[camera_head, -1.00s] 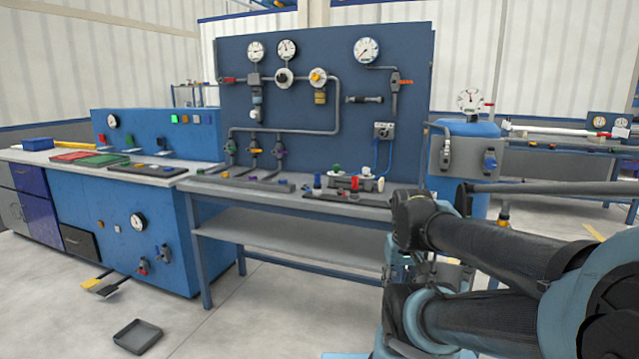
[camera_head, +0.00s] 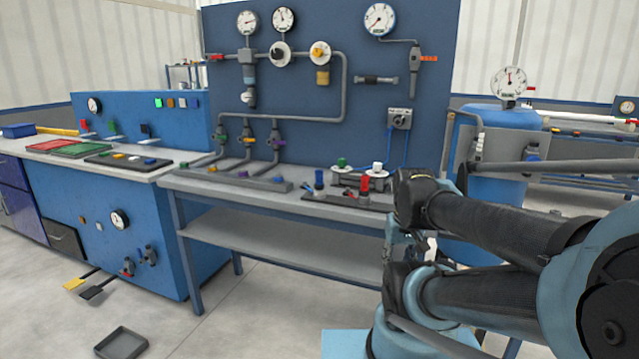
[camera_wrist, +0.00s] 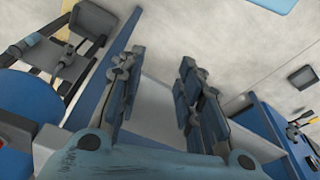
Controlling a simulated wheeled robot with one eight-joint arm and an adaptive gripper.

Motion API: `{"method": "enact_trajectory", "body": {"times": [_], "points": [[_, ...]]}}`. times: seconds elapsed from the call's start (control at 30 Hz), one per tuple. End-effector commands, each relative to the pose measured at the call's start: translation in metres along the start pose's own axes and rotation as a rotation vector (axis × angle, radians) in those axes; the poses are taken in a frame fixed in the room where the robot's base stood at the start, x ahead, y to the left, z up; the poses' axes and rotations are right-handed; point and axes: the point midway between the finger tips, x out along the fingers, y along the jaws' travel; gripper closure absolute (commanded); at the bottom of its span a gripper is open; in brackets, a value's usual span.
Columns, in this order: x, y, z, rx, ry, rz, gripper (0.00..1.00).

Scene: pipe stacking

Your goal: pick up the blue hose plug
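A small upright blue plug-like piece (camera_head: 319,180) stands on the dark tray (camera_head: 335,199) on the workbench, beside a red piece. A smaller blue piece (camera_head: 150,161) lies on the dark tray of the left bench. I cannot tell for certain which is the hose plug. My gripper (camera_wrist: 157,75) is open in the wrist view, its two fingers apart with nothing between them. It points down past the bench's side toward the floor, away from both blue pieces. In the head view my folded arm hides the gripper.
The grey workbench (camera_head: 225,187) stands in front of a blue panel (camera_head: 300,60) with gauges and pipes. A blue tank (camera_head: 500,190) is to the right. A grey tray (camera_head: 121,343) lies on the floor at lower left.

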Motion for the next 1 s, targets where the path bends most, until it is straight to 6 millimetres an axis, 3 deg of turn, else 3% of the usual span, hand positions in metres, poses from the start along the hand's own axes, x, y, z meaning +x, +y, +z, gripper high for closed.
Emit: {"method": "enact_trajectory", "body": {"times": [0.13, 0.2, 0.27, 0.37, 0.67, 1.0], "points": [[0.000, 0.000, 0.000, 0.000, 0.000, 0.000, 0.67], [-0.002, 0.000, 0.001, -0.002, 0.003, 0.000, 0.51], [-0.009, -0.001, 0.005, -0.011, 0.010, -0.001, 0.49], [-0.022, -0.003, -0.007, -0.055, 0.005, -0.003, 0.49], [-0.096, -0.025, -0.088, -0.362, -0.033, -0.023, 0.49], [-0.167, -0.072, -0.195, -0.758, -0.079, -0.057, 0.49]]}}
